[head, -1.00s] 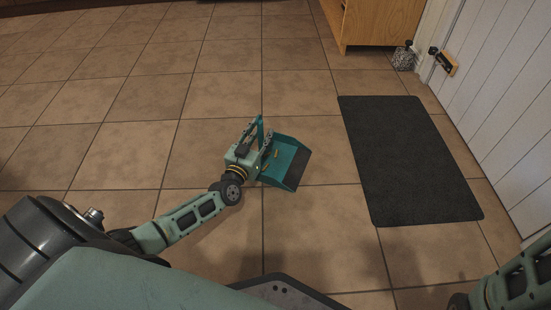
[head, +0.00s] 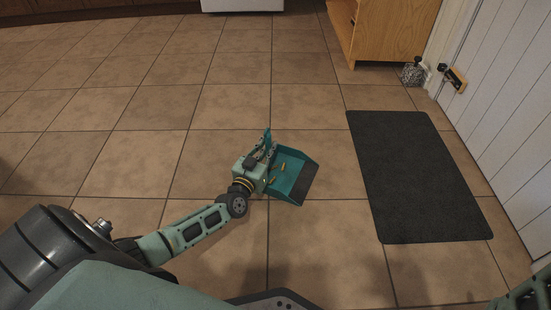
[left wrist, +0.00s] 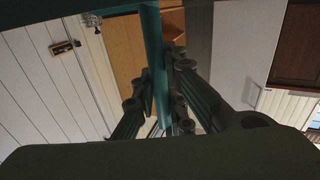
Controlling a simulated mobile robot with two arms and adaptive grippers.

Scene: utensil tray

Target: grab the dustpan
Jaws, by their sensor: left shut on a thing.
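The teal dustpan (head: 297,170) is in the middle of the head view, its dark front lip facing right. Several small orange-brown bits lie in its pan. My left gripper (head: 266,152) is at the dustpan's left side, shut on its teal handle. In the left wrist view the handle (left wrist: 152,50) runs down between the fingers of my left gripper (left wrist: 160,110). I cannot tell whether the pan touches the floor. Of my right arm only a link shows at the lower right corner; its gripper is out of view.
A dark mat (head: 418,175) lies on the tiled floor to the right of the dustpan. A wooden cabinet (head: 395,35) and a white panelled door (head: 510,130) stand beyond it. A small speckled object (head: 412,74) sits by the cabinet. The floor left of the dustpan is clear.

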